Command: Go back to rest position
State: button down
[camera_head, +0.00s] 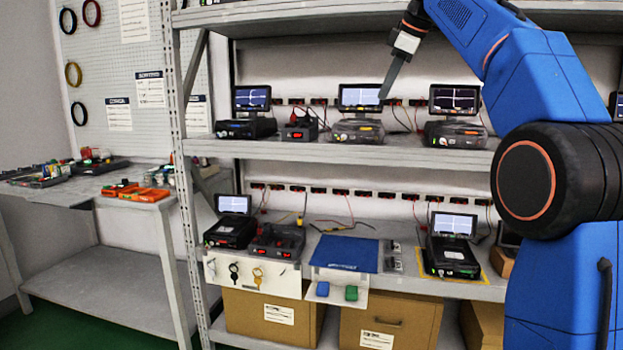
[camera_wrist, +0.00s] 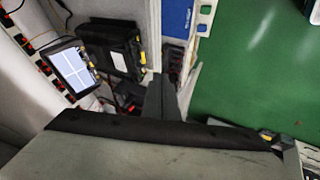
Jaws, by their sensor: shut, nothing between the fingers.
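My gripper (camera_head: 391,80) is at the end of my blue arm, in front of the upper shelf's middle test unit. Its dark fingers are shut and point down, with nothing held. In the wrist view, the shut fingers (camera_wrist: 163,100) stand up from the bottom middle. Beyond them are a black test unit (camera_wrist: 112,50) with a lit screen (camera_wrist: 72,68) and part of a blue mat (camera_wrist: 177,17). My arm hides part of the rack's right side in the head view.
The rack's upper shelf (camera_head: 300,152) carries several test units with screens. The lower shelf holds more units and a blue mat (camera_head: 345,253). Cardboard boxes (camera_head: 270,315) sit below. A side table (camera_head: 90,187) stands at left. Green floor (camera_wrist: 260,70) is clear at right in the wrist view.

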jog(key=s+d+f+m+h, duration=0.1)
jog(key=s+f+m, duration=0.3)
jog(key=s+f, duration=1)
jog(key=s+d+f+m, duration=0.1)
jog(key=s+f+m, duration=0.4)
jog(key=s+f, duration=0.9)
jog(key=s+d+f+m+g+h, duration=0.1)
jog(key=s+f+m, duration=0.3)
jog(key=s+f, duration=1)
notch_tip(320, 180, down, 8)
jog(key=shift+s+d+f+m+h, duration=0.1)
jog(key=shift+s+d+m+h, duration=0.15)
jog(key=shift+d+m+h, duration=0.1)
jog(key=c, duration=2.4)
grip_release()
jog(key=shift+c, duration=0.2)
